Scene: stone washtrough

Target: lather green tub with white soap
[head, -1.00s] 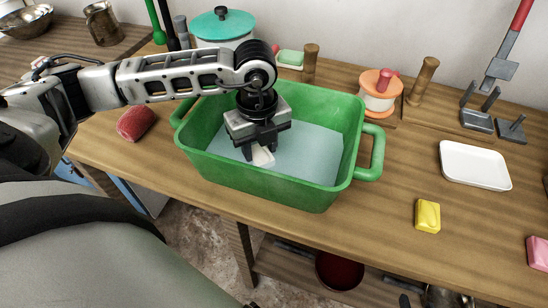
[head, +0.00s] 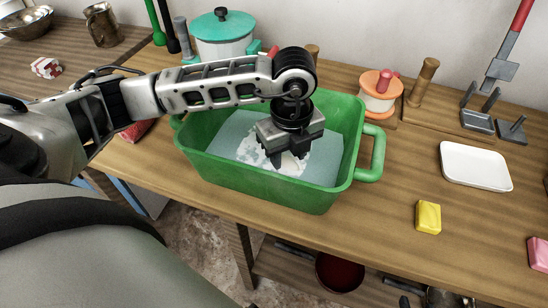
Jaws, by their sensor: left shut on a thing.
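The green tub (head: 250,182) stands on the wooden worktop, with pale blue water (head: 318,158) inside. A patch of white lather (head: 250,150) lies on the water around and left of my gripper. My left gripper (head: 288,160) reaches down into the tub from above and is shut. The white soap it holds is hardly distinguishable from the white lather below the fingers. My right gripper is not in view.
A yellow soap (head: 428,217), a pink soap (head: 538,253) and a white tray (head: 474,165) lie to the right. A teal-lidded pot (head: 222,38) and an orange-topped spool (head: 381,92) stand behind the tub. The worktop right of the tub is mostly clear.

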